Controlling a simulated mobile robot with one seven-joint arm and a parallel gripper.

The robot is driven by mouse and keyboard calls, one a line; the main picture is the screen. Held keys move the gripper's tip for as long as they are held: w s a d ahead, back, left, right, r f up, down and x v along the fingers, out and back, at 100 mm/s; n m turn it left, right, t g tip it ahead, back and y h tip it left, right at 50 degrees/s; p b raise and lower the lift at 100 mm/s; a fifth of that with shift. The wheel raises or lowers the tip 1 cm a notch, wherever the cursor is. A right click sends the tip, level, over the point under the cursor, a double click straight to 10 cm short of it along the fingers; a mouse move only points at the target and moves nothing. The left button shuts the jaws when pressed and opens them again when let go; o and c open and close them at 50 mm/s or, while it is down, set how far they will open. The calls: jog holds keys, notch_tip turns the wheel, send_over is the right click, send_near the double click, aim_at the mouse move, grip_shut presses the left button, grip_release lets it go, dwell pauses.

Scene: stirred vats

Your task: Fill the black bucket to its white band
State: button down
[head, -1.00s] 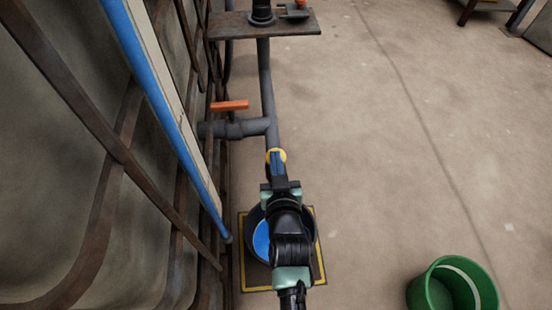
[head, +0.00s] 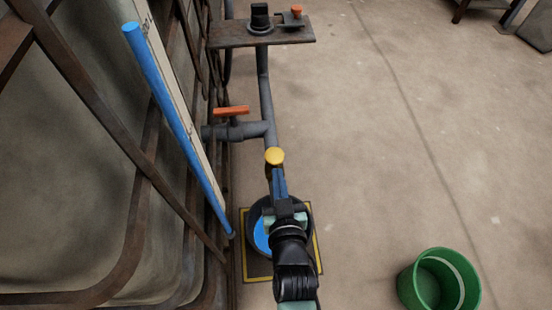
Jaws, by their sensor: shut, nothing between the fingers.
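The black bucket (head: 308,225) stands on a dark mat with a yellow border (head: 248,279). Blue liquid (head: 261,236) shows in its left part; my arm covers much of the rest. I cannot see its white band, so I cannot tell the level against it.
An orange-handled valve (head: 231,110) sits on the side pipe. A blue column (head: 175,120) beside a pale strip leans along the rusty-framed tank at left. A shelf (head: 225,37) carries black and orange fittings. A green bucket (head: 410,287) stands at lower right. The floor at right is mostly clear.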

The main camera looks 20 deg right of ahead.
jog(key=shift+v, duration=1)
jog(key=shift+w, duration=0.1)
